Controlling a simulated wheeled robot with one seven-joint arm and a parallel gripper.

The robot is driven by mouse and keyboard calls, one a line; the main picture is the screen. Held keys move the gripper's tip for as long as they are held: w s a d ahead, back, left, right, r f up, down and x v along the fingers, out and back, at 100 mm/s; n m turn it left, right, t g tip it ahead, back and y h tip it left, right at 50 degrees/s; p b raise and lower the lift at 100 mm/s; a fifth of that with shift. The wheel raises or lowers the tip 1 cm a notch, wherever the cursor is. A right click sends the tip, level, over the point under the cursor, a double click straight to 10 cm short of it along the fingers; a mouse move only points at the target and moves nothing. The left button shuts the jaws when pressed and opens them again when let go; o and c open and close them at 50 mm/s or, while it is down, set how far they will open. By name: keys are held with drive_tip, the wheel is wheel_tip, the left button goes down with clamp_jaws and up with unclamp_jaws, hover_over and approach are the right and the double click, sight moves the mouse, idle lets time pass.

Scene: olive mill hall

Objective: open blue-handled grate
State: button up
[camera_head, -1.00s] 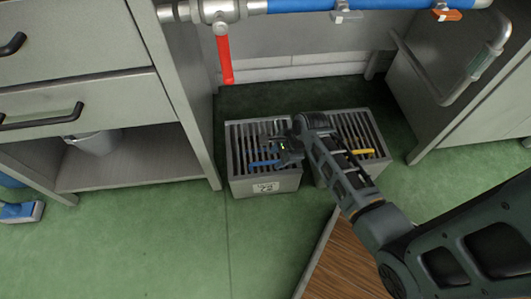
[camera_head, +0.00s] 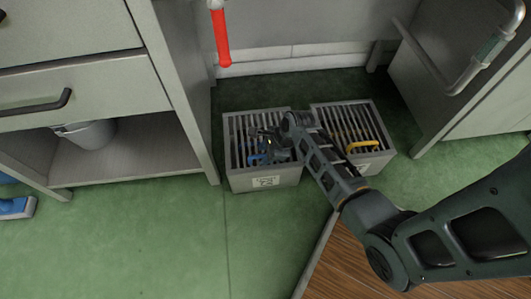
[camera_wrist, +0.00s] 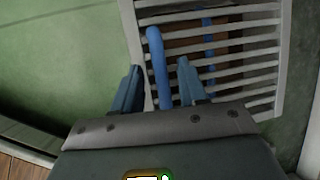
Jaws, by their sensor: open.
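The blue-handled grate (camera_head: 238,142) is a slatted metal lid on the left of two grey floor boxes, and it lies flat. Its blue handle (camera_head: 256,159) is at the near side, partly covered by my gripper. In the wrist view the blue handle (camera_wrist: 159,68) is a rounded bar running between the two fingertips of my gripper (camera_wrist: 158,78). My gripper is open, with one finger on each side of the bar and gaps visible. In the head view my gripper (camera_head: 270,146) is low over the near part of this grate.
A second box with a slatted grate (camera_head: 343,121) and a yellow handle (camera_head: 362,146) stands close on the right, beneath my arm. A drawer cabinet (camera_head: 80,80) is at left, with a grey bucket (camera_head: 92,133) on its shelf. A red lever (camera_head: 221,40) hangs above. Green floor in front is clear.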

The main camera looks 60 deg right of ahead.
clamp_jaws()
idle(0.6)
